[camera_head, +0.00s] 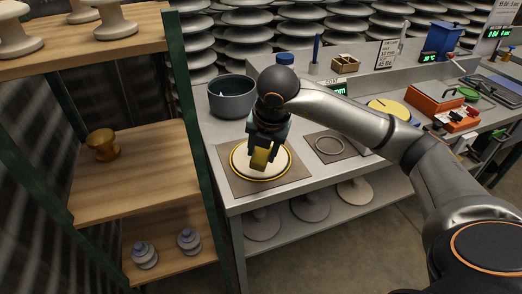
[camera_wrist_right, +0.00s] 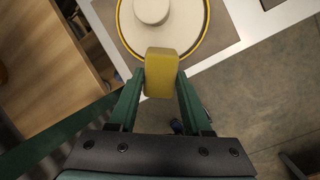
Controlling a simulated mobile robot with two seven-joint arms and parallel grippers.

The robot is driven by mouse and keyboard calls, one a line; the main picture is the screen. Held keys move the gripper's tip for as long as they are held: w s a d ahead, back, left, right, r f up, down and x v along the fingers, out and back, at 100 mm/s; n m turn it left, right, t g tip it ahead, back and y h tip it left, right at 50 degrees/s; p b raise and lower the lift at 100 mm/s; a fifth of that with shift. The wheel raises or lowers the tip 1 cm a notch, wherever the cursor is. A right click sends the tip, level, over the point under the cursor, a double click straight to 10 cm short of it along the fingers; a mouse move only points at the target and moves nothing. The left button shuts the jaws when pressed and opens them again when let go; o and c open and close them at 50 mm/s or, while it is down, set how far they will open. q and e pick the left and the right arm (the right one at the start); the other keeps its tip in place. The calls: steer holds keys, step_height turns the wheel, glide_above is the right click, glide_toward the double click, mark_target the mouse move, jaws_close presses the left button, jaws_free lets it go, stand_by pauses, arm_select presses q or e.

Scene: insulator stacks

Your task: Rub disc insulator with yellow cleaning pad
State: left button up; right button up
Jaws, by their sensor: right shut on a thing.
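The yellow cleaning pad (camera_head: 261,158) is a small block held between the fingertips of my right gripper (camera_head: 264,142). In the right wrist view the pad (camera_wrist_right: 161,72) sits between the two green fingers. The disc insulator (camera_head: 281,165) is pale and round with a yellow ring at its edge, lying flat on a brown mat (camera_head: 233,184) near the table's front left. It also shows at the top of the wrist view (camera_wrist_right: 190,18), with a raised round middle. The pad overlaps the disc's near part there; I cannot tell whether it touches. The pad and gripper hide part of the disc. My left gripper is out of view.
A dark bowl (camera_head: 232,97) stands behind the disc on the table (camera_head: 212,130). A second mat with a ring (camera_head: 329,146) lies to the right. A wooden shelf (camera_head: 130,172) with a green post (camera_head: 190,100) stands close on the left.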

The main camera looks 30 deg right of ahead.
steer(key=shift+p+v, duration=1)
steer(key=shift+v, duration=0.55)
